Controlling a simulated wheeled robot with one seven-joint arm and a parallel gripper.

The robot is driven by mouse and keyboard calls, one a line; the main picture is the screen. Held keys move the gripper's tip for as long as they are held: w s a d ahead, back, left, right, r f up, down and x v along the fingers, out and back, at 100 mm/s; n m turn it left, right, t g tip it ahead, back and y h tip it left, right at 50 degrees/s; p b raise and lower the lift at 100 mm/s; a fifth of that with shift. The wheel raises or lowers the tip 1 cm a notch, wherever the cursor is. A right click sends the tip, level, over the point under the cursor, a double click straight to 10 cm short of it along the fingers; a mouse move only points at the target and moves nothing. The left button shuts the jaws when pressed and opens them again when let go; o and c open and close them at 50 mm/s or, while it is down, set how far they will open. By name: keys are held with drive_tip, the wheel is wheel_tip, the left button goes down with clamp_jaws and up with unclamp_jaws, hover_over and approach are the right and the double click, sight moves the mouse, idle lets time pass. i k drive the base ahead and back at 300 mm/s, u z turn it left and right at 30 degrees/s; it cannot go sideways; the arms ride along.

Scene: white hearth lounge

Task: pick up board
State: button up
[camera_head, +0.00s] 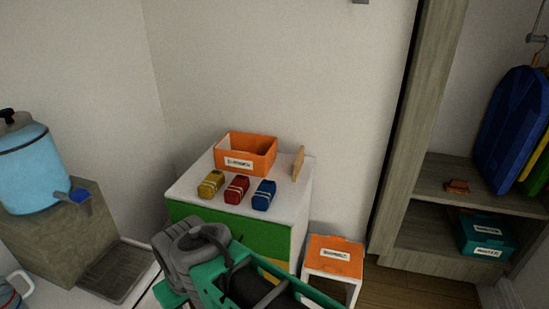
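A small light-brown wooden board (298,163) stands on edge, nearly upright, near the right edge of the white top of a small cabinet (184,190). It is to the right of an orange open box (263,158) with a white label, with a narrow gap between them. Nothing is seen touching the board apart from the top it stands on. Part of my teal and grey arm fills the bottom middle, in front of the cabinet. My gripper's fingers do not show.
Yellow (211,184), red (237,189) and blue (263,195) wrapped bundles stand in front of the orange box. An orange-topped stool (334,256) is right of the cabinet. A blue dispenser (30,170) is at left, an open wardrobe (435,175) at right.

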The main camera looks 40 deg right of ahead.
sight(299, 162)
drive_tip(key=z, duration=0.25)
drive_tip(key=i, duration=0.75)
drive_tip(key=z, duration=1.05)
drive_tip(key=i, duration=0.45)
drive_tip(key=z, duration=0.35)
